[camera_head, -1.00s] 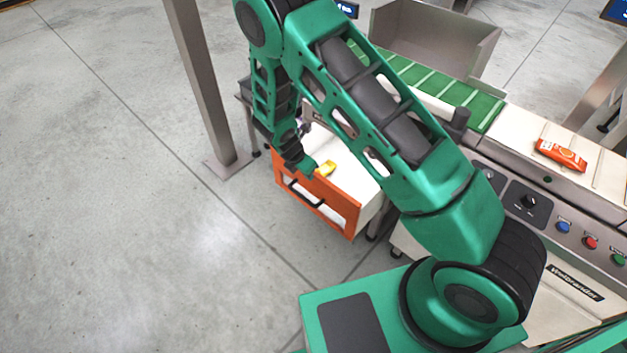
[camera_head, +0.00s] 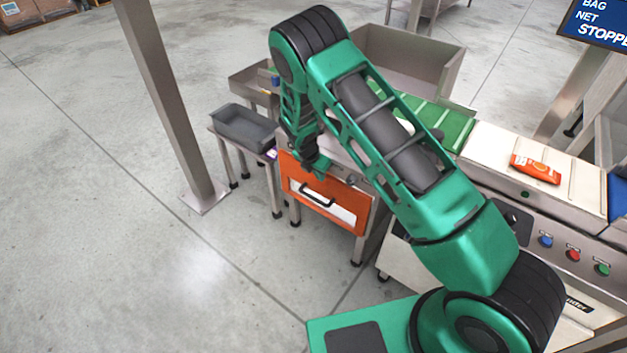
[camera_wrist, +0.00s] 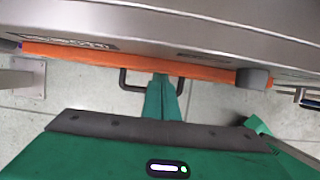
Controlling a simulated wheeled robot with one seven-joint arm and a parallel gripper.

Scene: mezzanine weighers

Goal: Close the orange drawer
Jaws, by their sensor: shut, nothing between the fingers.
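The orange drawer (camera_head: 348,214) is in the metal cabinet left of the conveyor, its front now close against the cabinet, with no open interior showing. Its front has a black bar handle (camera_head: 317,199) and a white area below it. In the wrist view the drawer front (camera_wrist: 140,63) is an orange strip under the cabinet's metal edge, with the handle (camera_wrist: 131,88) below it. My gripper (camera_wrist: 162,80) is shut and empty, its fingertips at the drawer front near the middle of the handle. In the head view my arm hides part of the drawer's top edge.
A grey tray (camera_head: 243,127) rests on a small stand left of the cabinet. A metal post (camera_head: 168,105) stands further left. A conveyor with an orange packet (camera_head: 535,168) and a panel of coloured buttons (camera_head: 573,255) lie to the right. The floor in front is clear.

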